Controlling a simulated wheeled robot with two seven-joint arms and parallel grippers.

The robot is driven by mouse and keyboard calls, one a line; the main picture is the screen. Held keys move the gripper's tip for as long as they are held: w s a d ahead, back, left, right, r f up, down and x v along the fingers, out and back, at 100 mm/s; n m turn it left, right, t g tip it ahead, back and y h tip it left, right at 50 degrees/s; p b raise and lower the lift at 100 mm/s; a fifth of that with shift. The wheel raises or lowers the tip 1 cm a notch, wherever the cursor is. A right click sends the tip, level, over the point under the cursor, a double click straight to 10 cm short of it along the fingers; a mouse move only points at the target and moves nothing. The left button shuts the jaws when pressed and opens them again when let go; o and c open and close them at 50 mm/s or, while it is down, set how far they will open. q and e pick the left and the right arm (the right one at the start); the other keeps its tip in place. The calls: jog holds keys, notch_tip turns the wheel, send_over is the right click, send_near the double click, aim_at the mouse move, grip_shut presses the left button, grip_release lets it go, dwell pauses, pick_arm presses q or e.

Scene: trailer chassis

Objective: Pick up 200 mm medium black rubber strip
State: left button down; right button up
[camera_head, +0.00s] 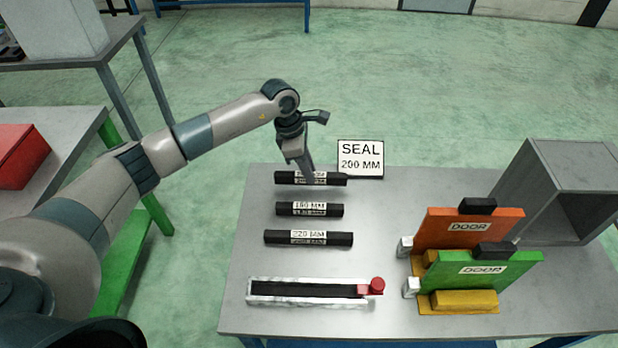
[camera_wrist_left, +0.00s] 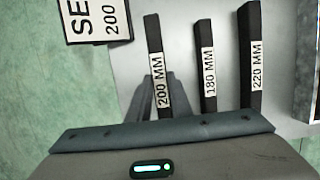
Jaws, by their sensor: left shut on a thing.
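The 200 mm black rubber strip (camera_head: 330,179) lies at the far edge of the grey table, in front of the sign reading SEAL 200 MM (camera_head: 360,158). Its white 200 MM label shows in the left wrist view (camera_wrist_left: 154,60). My left gripper (camera_head: 309,176) reaches down over the strip from behind and is shut on it near the label. The fingers cover part of the label in the head view. I cannot tell whether the strip is touching the table. My right gripper is not in view.
The 180 mm strip (camera_head: 310,209) and 220 mm strip (camera_head: 308,238) lie nearer on the table. A metal tray with a red knob (camera_head: 377,285) sits at the front. Orange (camera_head: 450,230) and green (camera_head: 510,268) door panels and a grey box (camera_head: 570,190) stand at right.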

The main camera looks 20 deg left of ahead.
pick_arm(q)
jog(key=shift+r+b, duration=0.45)
jog(key=shift+r, duration=0.2)
jog(key=s+d+r+b, duration=0.2)
jog(key=d+r+b, duration=0.2)
jog(key=d+r, duration=0.3)
jog(key=shift+d+b, duration=0.3)
jog(key=shift+d, duration=2)
